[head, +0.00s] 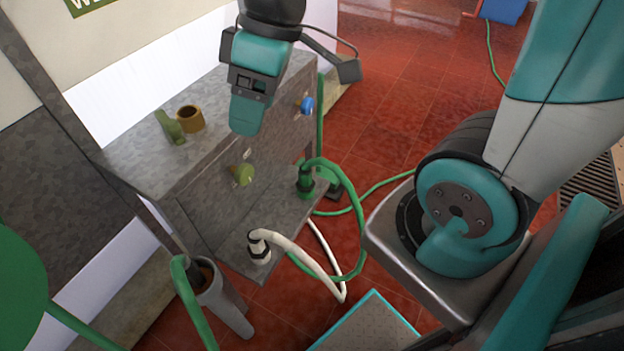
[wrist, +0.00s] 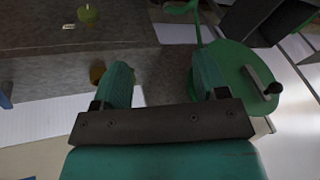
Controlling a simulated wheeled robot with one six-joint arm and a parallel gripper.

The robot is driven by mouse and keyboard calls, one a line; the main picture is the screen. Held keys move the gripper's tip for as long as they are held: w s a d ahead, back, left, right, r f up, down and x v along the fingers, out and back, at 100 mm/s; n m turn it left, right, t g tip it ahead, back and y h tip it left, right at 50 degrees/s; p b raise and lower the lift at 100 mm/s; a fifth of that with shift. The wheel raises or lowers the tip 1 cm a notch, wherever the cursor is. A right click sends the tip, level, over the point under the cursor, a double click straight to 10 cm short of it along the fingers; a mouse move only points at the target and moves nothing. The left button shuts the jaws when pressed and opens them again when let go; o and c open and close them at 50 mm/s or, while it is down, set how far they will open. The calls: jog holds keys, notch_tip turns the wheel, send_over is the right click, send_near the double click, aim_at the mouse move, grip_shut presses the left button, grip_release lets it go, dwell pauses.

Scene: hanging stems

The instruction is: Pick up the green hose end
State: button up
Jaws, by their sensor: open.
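The green hose end (head: 306,186) stands upright on the low grey ledge (head: 225,255) in the head view. Its green hose (head: 357,230) arches up from it and loops down to the right. My gripper (head: 247,122) is above the grey bench, up and left of the green hose end and well apart from it. In the wrist view my gripper (wrist: 163,82) has its two fingers spread, with nothing held between them. I cannot make out the green hose end in the wrist view.
A white hose end (head: 258,247) stands on the same ledge. A green knob (head: 241,175) and a blue knob (head: 307,105) stick out of the bench front. A brown cup (head: 190,119) stands on the bench top. A green reel (wrist: 235,72) is right of the fingers.

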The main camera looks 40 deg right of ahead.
jog(key=w+d+f+n+b, duration=0.2)
jog(key=w+d+f+b, duration=0.2)
jog(key=w+d+f, duration=0.7)
jog(key=n+t+b, duration=0.1)
jog(key=n+b, duration=0.1)
jog(key=b, duration=0.2)
send_near(300, 181)
jog(key=shift+b+x, duration=0.55)
jog(key=shift+x, duration=0.2)
jog(key=shift+t, duration=0.3)
jog(key=x, duration=0.6)
jog(key=shift+d+f, duration=0.1)
jog(key=shift+f, duration=0.25)
jog(key=c, duration=1)
